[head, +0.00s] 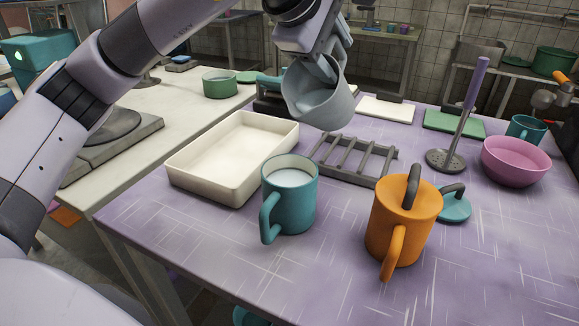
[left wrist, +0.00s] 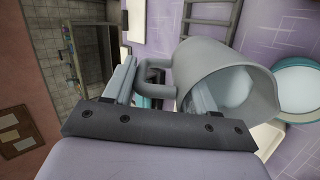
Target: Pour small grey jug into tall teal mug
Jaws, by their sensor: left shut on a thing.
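My left gripper (head: 327,66) is shut on the small grey jug (head: 318,98), which it holds tilted in the air above and behind the tall teal mug. In the left wrist view the jug's handle (left wrist: 154,72) lies between the fingers, and the jug's wide mouth (left wrist: 240,92) faces toward the mug. The tall teal mug (head: 290,205) stands upright on the purple table, its handle toward the front left. White liquid shows near its rim, and part of the mug (left wrist: 302,85) shows in the left wrist view. I see no stream between them. My right gripper is not in view.
A cream tray (head: 178,172) is left of the mug, and a dark rack (head: 343,178) behind it. An orange mug (head: 395,228) with a grey-handled top stands right. A teal lid (head: 455,207), pink bowl (head: 514,165) and upright purple-handled stand (head: 470,100) are further right.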

